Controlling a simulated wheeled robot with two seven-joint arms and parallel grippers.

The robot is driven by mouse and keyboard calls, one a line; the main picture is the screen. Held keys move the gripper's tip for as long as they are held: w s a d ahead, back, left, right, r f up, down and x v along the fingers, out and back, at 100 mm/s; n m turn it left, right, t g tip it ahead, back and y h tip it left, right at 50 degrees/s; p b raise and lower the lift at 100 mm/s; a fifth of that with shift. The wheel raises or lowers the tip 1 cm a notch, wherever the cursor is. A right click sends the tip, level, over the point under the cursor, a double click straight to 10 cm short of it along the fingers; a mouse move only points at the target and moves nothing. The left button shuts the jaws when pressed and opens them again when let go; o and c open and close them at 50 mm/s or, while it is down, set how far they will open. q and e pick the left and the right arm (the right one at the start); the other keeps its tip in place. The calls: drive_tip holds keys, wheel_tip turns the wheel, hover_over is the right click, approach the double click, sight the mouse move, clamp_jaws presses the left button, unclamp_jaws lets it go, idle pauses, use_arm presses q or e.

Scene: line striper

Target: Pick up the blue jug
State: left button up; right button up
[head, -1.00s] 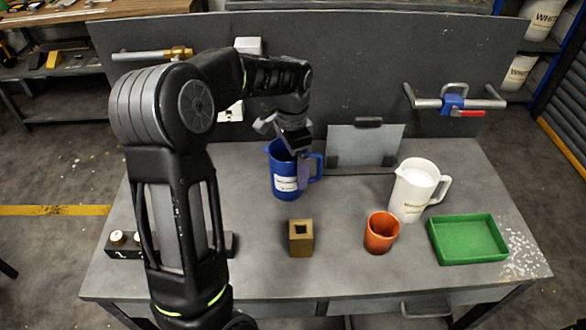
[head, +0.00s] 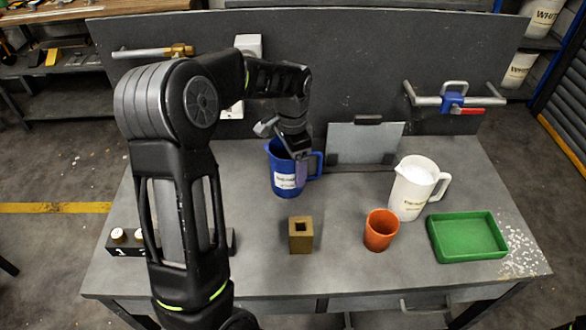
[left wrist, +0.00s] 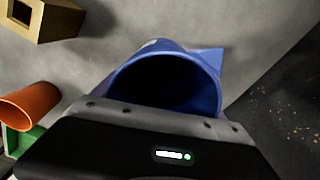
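The blue jug (head: 284,181) with a white label stands upright at the back middle of the bench, its handle to the right. My left gripper (head: 301,172) reaches down at the jug's right side, near the handle. One finger shows in front of the jug wall; the other is hidden. The gripper appears shut on the jug. In the left wrist view the jug's open mouth (left wrist: 168,82) fills the middle, right before the gripper, whose fingertips are not visible there.
An orange cup (head: 380,231), a white jug (head: 411,190) and a green tray (head: 437,240) stand to the right. A brown block with a square hole (head: 301,237) is in front. A grey panel (head: 364,144) stands behind.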

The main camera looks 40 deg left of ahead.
use_arm(q)
drive_tip(key=c, duration=1)
drive_tip(key=shift+c, duration=0.2)
wheel_tip(320, 180, up, 10)
drive_tip(key=b, duration=0.1)
